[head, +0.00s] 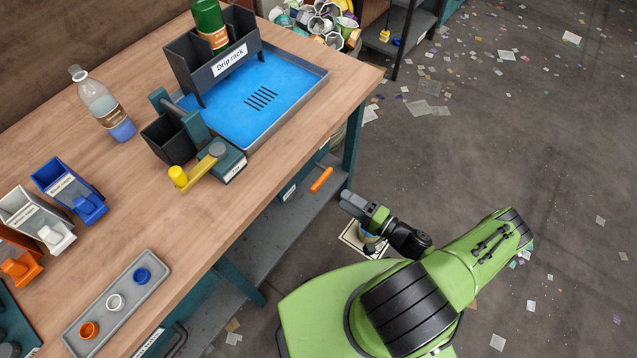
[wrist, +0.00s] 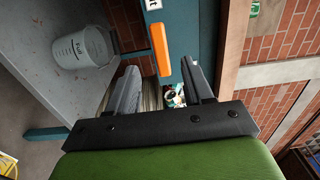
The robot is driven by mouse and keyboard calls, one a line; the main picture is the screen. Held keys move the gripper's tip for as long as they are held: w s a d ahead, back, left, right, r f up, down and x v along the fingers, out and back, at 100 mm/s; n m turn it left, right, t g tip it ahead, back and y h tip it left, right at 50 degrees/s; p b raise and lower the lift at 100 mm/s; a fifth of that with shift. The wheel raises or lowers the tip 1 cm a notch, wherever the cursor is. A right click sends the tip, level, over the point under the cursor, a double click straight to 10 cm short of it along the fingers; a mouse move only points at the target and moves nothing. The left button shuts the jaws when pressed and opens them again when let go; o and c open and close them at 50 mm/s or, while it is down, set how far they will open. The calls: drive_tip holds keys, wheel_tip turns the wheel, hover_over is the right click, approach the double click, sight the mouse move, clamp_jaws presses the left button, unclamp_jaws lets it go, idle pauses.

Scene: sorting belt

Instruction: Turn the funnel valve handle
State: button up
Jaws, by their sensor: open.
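An orange handle (head: 322,180) sticks out below the front edge of the workbench, near its right corner. It looks like the valve handle; no funnel is clearly visible. In the wrist view the orange handle (wrist: 161,50) stands lengthwise, just beyond the gap between my fingers. My gripper (head: 352,203) is right of and slightly below the handle in the head view, beside the bench leg. It also shows in the wrist view (wrist: 161,80), with its two fingers apart and nothing between them. The gripper and handle appear apart.
The workbench (head: 150,215) carries a blue drip rack tray (head: 318,72), a yellow-knobbed lever (head: 178,177) and a bottle (head: 103,105). A translucent bucket (wrist: 83,48) stands near the handle in the wrist view. The teal bench leg (head: 352,150) is close to my gripper. Floor on the right is open, with scraps.

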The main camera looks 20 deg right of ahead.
sight(321, 185)
drive_tip(key=b+x, duration=0.1)
drive_tip(key=x, duration=0.9)
drive_tip(key=shift+w+a, duration=0.15)
drive_tip(key=shift+w, duration=0.1)
clamp_jaws()
